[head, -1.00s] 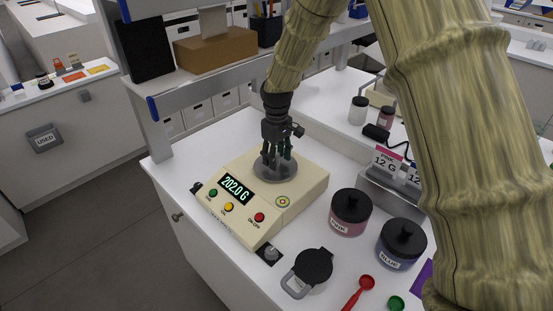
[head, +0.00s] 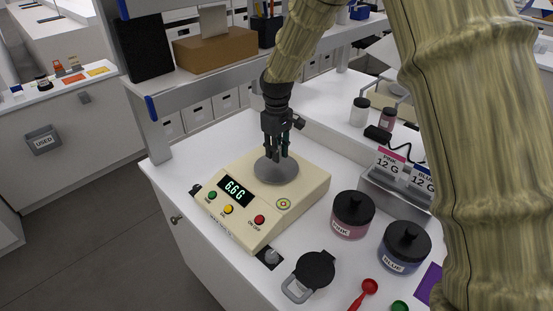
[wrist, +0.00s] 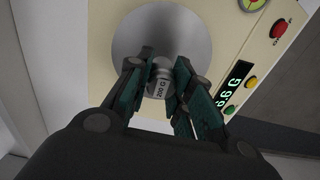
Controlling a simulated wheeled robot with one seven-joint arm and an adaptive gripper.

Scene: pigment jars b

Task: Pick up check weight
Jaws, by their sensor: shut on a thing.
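The check weight (wrist: 159,86) is a small metal cylinder marked 200 G, between my gripper's fingers in the wrist view. My gripper (head: 277,154) is shut on it over the round metal pan (head: 277,174) of the cream scale (head: 306,190). The fingers hide most of the weight in the head view. The scale's green display (head: 234,189) reads 6.6 G. I cannot tell by sight how large any gap between weight and pan is.
Lidded jars labelled pink (head: 351,222) and blue (head: 402,255) stand right of the scale. A black-lidded container (head: 315,270) and a red scoop (head: 368,288) lie in front. A shelf (head: 190,88) runs behind the scale.

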